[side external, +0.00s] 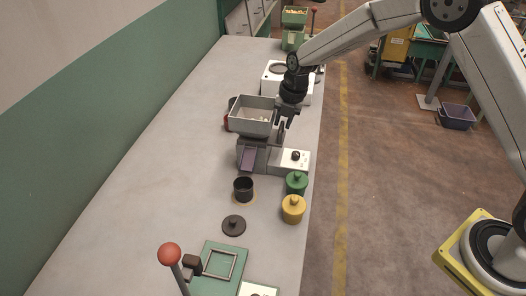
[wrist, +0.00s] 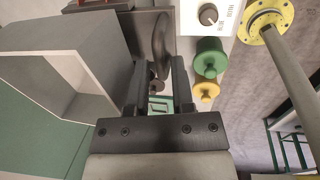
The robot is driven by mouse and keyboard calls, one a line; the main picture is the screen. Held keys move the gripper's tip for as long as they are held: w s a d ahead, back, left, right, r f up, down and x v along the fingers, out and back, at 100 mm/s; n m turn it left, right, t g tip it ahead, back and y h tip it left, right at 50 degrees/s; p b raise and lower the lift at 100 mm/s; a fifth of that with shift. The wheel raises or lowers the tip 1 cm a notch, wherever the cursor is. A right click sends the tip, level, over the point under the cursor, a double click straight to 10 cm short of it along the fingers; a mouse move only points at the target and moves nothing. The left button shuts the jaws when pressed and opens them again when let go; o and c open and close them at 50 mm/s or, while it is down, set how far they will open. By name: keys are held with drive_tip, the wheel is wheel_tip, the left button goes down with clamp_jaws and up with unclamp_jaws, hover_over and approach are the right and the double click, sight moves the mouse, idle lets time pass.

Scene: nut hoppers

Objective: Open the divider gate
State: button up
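The hopper (side external: 252,117) is a grey open bin with small pale pieces inside, on a grey base with a purple chute (side external: 248,159). Its grey wall fills the left of the wrist view (wrist: 85,75). My gripper (side external: 282,124) is at the hopper's right side, pointing down. In the wrist view its two dark fingers (wrist: 159,92) stand apart. A dark rounded plate (wrist: 161,42) with a small knob-like end (wrist: 157,87) shows between and beyond them. I cannot tell whether the fingers touch it, nor make out the divider gate itself for certain.
A white control box with a black knob (side external: 295,157) is beside the base. Green (side external: 296,183) and yellow (side external: 293,208) lidded pots, a black cup (side external: 243,189) and a dark lid (side external: 234,225) stand nearer. A red-balled lever (side external: 170,254) rises in front. The table's left is clear.

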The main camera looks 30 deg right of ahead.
drive_tip(key=shift+c, duration=0.2)
clamp_jaws()
idle(1.3)
